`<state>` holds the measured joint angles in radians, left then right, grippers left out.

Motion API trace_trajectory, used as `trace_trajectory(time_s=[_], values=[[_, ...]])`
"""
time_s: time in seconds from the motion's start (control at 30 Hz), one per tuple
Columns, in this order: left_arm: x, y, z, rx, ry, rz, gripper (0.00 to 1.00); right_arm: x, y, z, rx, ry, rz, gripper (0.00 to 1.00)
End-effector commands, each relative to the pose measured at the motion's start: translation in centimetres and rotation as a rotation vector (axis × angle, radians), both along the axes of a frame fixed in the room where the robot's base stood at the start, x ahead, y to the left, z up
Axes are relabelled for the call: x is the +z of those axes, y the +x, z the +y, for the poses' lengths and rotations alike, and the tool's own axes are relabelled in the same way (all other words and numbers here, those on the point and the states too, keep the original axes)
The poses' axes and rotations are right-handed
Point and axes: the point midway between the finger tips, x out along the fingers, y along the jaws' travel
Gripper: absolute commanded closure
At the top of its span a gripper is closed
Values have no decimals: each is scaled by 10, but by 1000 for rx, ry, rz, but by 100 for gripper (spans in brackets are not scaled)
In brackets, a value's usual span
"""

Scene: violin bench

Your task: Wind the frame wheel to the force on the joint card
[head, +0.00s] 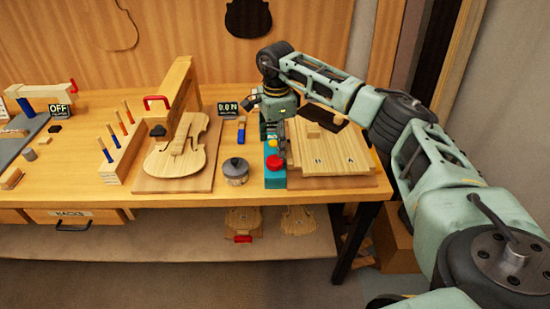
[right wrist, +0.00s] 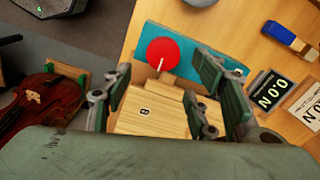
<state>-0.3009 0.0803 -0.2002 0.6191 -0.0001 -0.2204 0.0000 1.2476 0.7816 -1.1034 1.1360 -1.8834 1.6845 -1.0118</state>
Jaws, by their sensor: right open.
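The red round wheel (head: 275,163) sits on the teal block at the left edge of a wooden fixture. In the right wrist view the red wheel (right wrist: 162,53) has a short pale mark on it and lies ahead of my fingers, apart from them. My right gripper (head: 268,112) is open and empty above the back of the teal block; its fingers (right wrist: 160,88) spread wide over the wood. A black display (head: 228,108) reads 0.0 N. A pale printed card (right wrist: 305,105) lies beside the display (right wrist: 272,92); its print is unreadable. My left gripper is not in view.
A violin body on a board (head: 175,150), a grey round pot (head: 235,171) and a peg rack (head: 122,150) stand to the left. A dark violin (right wrist: 40,100) shows in the wrist view.

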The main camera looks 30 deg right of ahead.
Motion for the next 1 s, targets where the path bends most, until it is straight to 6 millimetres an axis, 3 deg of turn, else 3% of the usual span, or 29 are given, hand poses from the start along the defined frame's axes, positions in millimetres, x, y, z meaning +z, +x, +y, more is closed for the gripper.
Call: trace_trajectory(time_s=[0.43, 0.8, 1.0], values=[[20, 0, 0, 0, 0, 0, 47, -64, -1, 3, 2, 6, 2, 47], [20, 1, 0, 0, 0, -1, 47, -71, 0, 3, 1, 6, -1, 48], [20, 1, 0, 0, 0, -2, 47, -71, 0, 3, 1, 6, -1, 65]])
